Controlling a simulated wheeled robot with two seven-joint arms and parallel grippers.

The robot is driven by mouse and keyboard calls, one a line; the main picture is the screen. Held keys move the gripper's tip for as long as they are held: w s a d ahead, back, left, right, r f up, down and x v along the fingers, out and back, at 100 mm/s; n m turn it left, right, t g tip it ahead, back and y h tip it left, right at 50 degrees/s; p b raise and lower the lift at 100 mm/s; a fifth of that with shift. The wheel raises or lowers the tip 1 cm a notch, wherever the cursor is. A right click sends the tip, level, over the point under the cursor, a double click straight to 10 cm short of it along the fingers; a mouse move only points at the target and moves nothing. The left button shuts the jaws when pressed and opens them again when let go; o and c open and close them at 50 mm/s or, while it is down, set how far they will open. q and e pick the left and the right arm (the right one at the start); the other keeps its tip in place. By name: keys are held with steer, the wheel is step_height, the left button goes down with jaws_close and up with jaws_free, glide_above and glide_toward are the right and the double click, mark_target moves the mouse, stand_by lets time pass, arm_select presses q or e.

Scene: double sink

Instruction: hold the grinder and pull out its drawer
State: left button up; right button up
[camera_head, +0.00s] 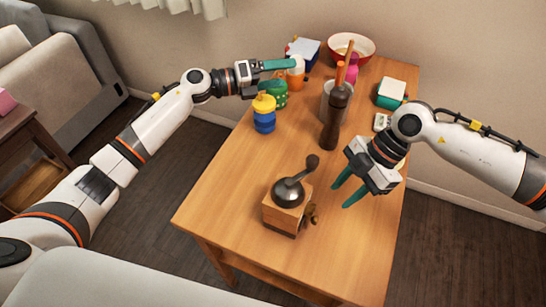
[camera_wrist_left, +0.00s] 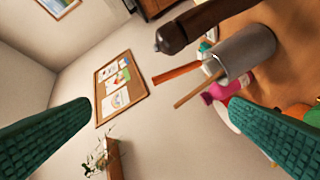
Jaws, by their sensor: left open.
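The grinder (camera_head: 285,213) stands upright toward the near side of the wooden table. It has a wooden box, a dark metal dome and a crank with a dark knob. A small brown knob (camera_head: 314,213) sticks out at its right side; no open drawer shows. My right gripper (camera_head: 348,192) is open and empty, above and to the right of the grinder, apart from it. My left gripper (camera_head: 281,74) is open, far from the grinder over the back left of the table. Its two teal fingers are wide apart and empty in the left wrist view (camera_wrist_left: 160,106), where the grinder is not visible.
Behind the grinder stand a tall dark mill (camera_head: 333,122) and a grey utensil pot (camera_head: 325,99). A blue and yellow jar (camera_head: 264,118), a green cup (camera_head: 280,94) and an orange cup (camera_head: 297,80) line the left edge. A red bowl (camera_head: 364,41) is at the back.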

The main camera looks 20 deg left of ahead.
arm_select(q)
steer(key=s+d+r+m+g, duration=0.2)
steer(key=s+d+m+g, duration=0.4)
steer(key=s+d+m, duration=0.15)
steer(key=m+g+y, duration=0.5)
steer(key=m+y, duration=0.5)
glide_above(273, 188)
steer(key=w+d, duration=0.2)
steer(key=d, duration=0.3)
step_height(273, 188, down, 4)
steer(key=shift+r, duration=0.2)
steer(key=a+y, duration=0.1)
steer(key=s+a+m+t+y, duration=0.1)
steer(key=a+y, duration=0.1)
steer(key=s+a+m+y, duration=0.1)
steer(key=shift+a+f+t, duration=0.25)
steer(key=shift+f+t, duration=0.05)
steer(key=shift+a+f+y, duration=0.1)
steer(key=shift+a+y, duration=0.15)
steer(key=shift+y, duration=0.15)
steer(key=shift+f, duration=0.3)
step_height(273, 188, down, 11)
steer(key=shift+f, duration=0.1)
steer(key=shift+c, duration=0.3)
